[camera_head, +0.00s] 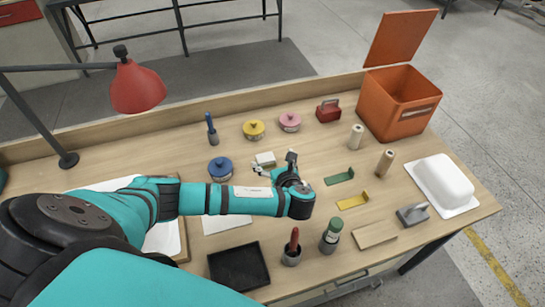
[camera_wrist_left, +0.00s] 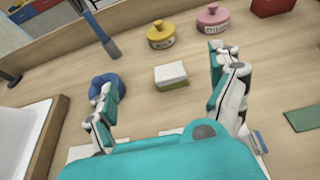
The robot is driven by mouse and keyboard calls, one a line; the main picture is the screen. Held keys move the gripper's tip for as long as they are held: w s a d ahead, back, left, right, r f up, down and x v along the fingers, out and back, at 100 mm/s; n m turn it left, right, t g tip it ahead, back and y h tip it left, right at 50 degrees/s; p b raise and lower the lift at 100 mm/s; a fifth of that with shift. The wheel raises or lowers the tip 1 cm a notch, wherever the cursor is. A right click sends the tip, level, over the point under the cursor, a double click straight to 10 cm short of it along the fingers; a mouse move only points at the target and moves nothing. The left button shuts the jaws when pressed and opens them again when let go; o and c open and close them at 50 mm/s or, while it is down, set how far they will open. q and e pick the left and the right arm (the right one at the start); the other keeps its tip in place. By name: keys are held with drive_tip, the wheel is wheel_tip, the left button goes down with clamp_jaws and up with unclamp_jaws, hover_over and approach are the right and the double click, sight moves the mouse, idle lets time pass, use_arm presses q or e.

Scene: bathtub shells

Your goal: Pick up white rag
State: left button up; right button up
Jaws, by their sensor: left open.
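A small white folded block (camera_head: 265,159), which looks like the rag, lies flat on the wooden table near the middle. My left gripper (camera_head: 275,166) is open and empty, just on the near side of the block. In the left wrist view the block shows ahead of the gripper (camera_wrist_left: 163,82), between the lines of its two spread fingers. The fingers do not appear to touch it. My right gripper is not in view.
An orange open box (camera_head: 400,103) is at the back right.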

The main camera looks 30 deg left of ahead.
use_arm(q)
drive_tip(key=b, duration=0.6)
approach(265, 156)
drive_tip(key=x, duration=0.5)
drive_tip(key=shift+w+f+p, duration=0.15)
drive_tip(key=shift+f+p, duration=0.2)
drive_tip(key=shift+p, duration=0.05)
drive_tip(key=shift+w+a+f, duration=0.1)
drive_tip(key=shift+w+a, duration=0.2)
drive_tip(key=shift+a, duration=0.15)
drive_tip(key=x, duration=0.4)
drive_tip(key=shift+w+a, duration=0.15)
drive_tip(key=c, duration=1.2)
